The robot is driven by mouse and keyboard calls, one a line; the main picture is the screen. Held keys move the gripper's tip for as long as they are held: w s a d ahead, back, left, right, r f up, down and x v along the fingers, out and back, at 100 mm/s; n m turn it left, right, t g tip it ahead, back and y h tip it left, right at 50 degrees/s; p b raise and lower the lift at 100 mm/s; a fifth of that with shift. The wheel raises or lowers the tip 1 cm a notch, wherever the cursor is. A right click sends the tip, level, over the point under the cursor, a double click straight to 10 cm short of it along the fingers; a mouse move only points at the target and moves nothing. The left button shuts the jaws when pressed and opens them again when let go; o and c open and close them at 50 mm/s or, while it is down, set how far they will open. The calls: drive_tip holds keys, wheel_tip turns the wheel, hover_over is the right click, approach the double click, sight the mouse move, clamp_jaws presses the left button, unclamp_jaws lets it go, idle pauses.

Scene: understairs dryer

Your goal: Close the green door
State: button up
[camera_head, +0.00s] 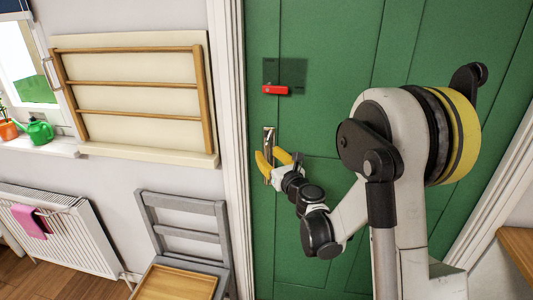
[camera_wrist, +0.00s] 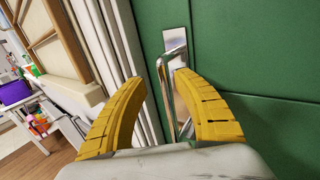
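The green door (camera_head: 330,60) stands in its white frame in the head view, its left edge along the left jamb. I cannot tell whether it is slightly ajar. Its metal handle (camera_head: 269,138) is on a plate near that edge. The wrist view shows the handle (camera_wrist: 172,90) close up, between and beyond my yellow fingers, nearer the right one. My gripper (camera_head: 268,157) is open at the handle, its fingers apart. It also shows in the wrist view (camera_wrist: 160,79). I cannot tell whether a finger touches the handle.
A red bolt or latch (camera_head: 275,90) sits on the door above the handle. Left of the door are a grey chair (camera_head: 187,233), a wall-mounted wooden drying rack (camera_head: 130,85) and a white radiator (camera_head: 60,235). A wooden surface (camera_head: 518,248) is at the lower right.

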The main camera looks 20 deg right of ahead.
drive_tip(key=s+d, duration=0.1)
drive_tip(key=s, duration=0.9)
drive_tip(key=shift+s+d, duration=0.35)
drive_tip(key=shift+d, duration=0.05)
drive_tip(key=shift+r, duration=0.1)
drive_tip(key=s+d+r+m+g+h, duration=0.1)
drive_tip(key=s+d+r+m+h, duration=0.25)
drive_tip(key=m, duration=0.75)
drive_tip(key=s+d+r+m+g+h, duration=0.1)
drive_tip(key=s+d+r+m+h, duration=0.3)
drive_tip(key=m, duration=0.7)
drive_tip(key=s+a+f+m+g+y, duration=0.2)
drive_tip(key=s+a+f+m+g, duration=0.2)
drive_tip(key=s+m, duration=0.4)
drive_tip(key=s+a+f+m+g+y, duration=0.2)
drive_tip(key=s+a+f+m+g, duration=0.2)
drive_tip(key=s+a+m, duration=0.3)
drive_tip(key=s, duration=0.4)
drive_tip(key=shift+f+m+g+y, duration=0.35)
drive_tip(key=shift+f+m+g, duration=0.05)
